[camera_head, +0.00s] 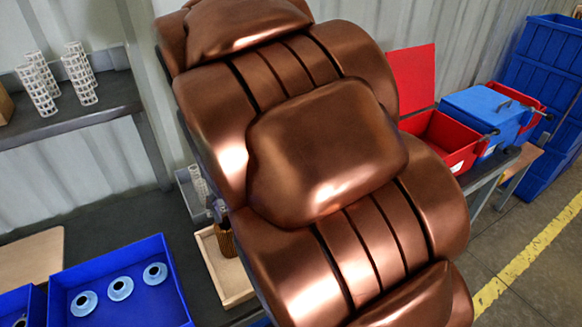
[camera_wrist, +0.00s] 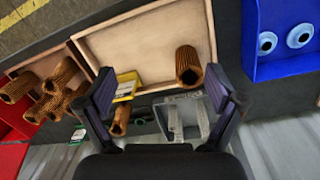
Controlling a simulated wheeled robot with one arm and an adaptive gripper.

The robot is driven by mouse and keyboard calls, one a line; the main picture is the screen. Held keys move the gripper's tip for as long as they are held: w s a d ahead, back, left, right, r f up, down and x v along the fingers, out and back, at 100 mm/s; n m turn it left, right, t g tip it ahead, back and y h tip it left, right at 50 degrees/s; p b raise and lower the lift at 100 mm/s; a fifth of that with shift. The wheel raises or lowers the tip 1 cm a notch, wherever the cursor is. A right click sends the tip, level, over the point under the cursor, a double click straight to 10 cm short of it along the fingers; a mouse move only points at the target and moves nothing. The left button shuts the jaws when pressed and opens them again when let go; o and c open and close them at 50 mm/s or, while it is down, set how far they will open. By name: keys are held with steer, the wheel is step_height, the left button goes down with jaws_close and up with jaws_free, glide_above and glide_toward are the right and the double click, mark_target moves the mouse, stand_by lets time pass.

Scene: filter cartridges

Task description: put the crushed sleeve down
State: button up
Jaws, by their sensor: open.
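My gripper (camera_wrist: 160,82) is open, with nothing between its fingers. In the wrist view, a grey bin (camera_wrist: 160,113) lies beyond and between the fingers. Pale sleeve-like pieces (camera_wrist: 176,121) lie in it; I cannot tell which is crushed. The same grey bin (camera_head: 184,186) shows in the head view, with a pale lattice sleeve (camera_head: 199,183) in it, partly behind my arm. A brown pleated cartridge (camera_wrist: 188,68) stands in the wooden tray (camera_wrist: 135,45), apart from the fingers. In the head view my arm hides most of the gripper area.
A blue tray (camera_head: 172,312) holds white-blue discs (camera_head: 121,288). White lattice sleeves (camera_head: 78,72) stand on a shelf (camera_head: 100,108). In the wrist view, several brown cartridges (camera_wrist: 50,85) lie by a red bin (camera_wrist: 10,155); another cartridge (camera_wrist: 121,120) is near a yellow card (camera_wrist: 126,90).

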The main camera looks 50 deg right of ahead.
steer(key=w+d+f+m, duration=0.25)
steer(key=w+d, duration=0.45)
steer(key=d, duration=0.4)
steer(key=w+d+f+m, duration=0.1)
steer(key=w+d+m, duration=0.4)
steer(key=d, duration=0.5)
steer(key=w+d+f+m+t, duration=0.15)
steer(key=w+d+f, duration=0.35)
steer(key=d+f, duration=0.5)
steer(key=shift+d+f+p, duration=0.2)
steer(key=shift+f+p, duration=0.4)
steer(key=shift+f, duration=0.25)
steer(key=shift+d+f+p, duration=0.25)
steer(key=shift+f+p, duration=0.35)
steer(key=shift+f, duration=0.3)
steer(key=shift+d+f+p, duration=0.2)
steer(key=shift+f+p, duration=0.4)
steer(key=shift+f, duration=0.25)
steer(key=shift+s, duration=0.1)
steer(key=c, duration=1.3)
steer(key=shift+r, duration=0.1)
